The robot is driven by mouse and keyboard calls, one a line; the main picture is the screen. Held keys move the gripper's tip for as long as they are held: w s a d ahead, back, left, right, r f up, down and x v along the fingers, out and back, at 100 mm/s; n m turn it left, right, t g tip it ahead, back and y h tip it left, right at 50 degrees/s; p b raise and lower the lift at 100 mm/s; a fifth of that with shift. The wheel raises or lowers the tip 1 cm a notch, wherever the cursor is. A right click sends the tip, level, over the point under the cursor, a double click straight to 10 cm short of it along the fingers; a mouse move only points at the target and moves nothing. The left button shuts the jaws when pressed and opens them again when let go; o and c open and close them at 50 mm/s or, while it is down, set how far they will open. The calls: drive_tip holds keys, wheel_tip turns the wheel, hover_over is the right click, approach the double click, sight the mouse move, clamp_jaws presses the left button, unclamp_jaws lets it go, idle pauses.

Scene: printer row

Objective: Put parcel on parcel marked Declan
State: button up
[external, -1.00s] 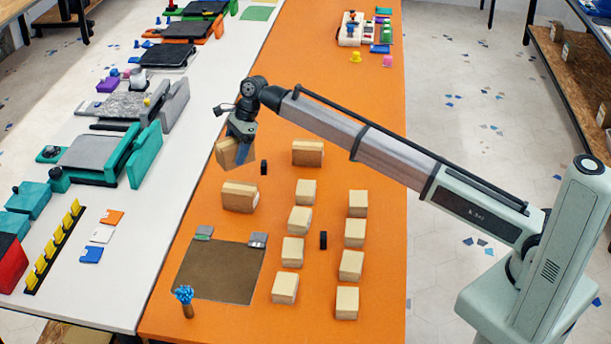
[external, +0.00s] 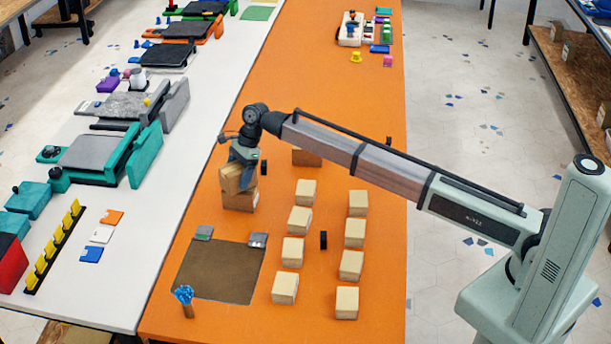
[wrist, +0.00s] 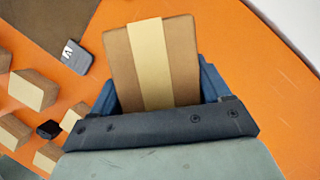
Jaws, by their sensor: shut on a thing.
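My gripper (external: 242,170) is shut on a brown parcel (external: 234,178) with a pale tape strip. In the wrist view this parcel (wrist: 152,60) sits between the blue fingers of my gripper (wrist: 160,95). In the external view the held parcel is right over a second brown parcel (external: 238,201) on the orange table. I cannot tell whether the two touch. Another parcel (external: 306,158) lies farther back, partly hidden by my arm. No name can be read on any parcel, so I cannot tell which is marked Declan.
Several small tan boxes (external: 299,220) stand in two columns right of the parcels. A brown mat (external: 218,272) with grey clips and a pen cup (external: 185,300) lies in front. Small black objects (external: 323,240) stand nearby. Printers (external: 100,155) line the white table at left.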

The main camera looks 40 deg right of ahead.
drive_tip(key=shift+f, duration=0.25)
drive_tip(key=shift+f, duration=0.15)
drive_tip(key=o, duration=1.2)
drive_tip(key=shift+c, duration=0.2)
drive_tip(key=v, duration=1.2)
drive_tip(key=shift+d, duration=0.1)
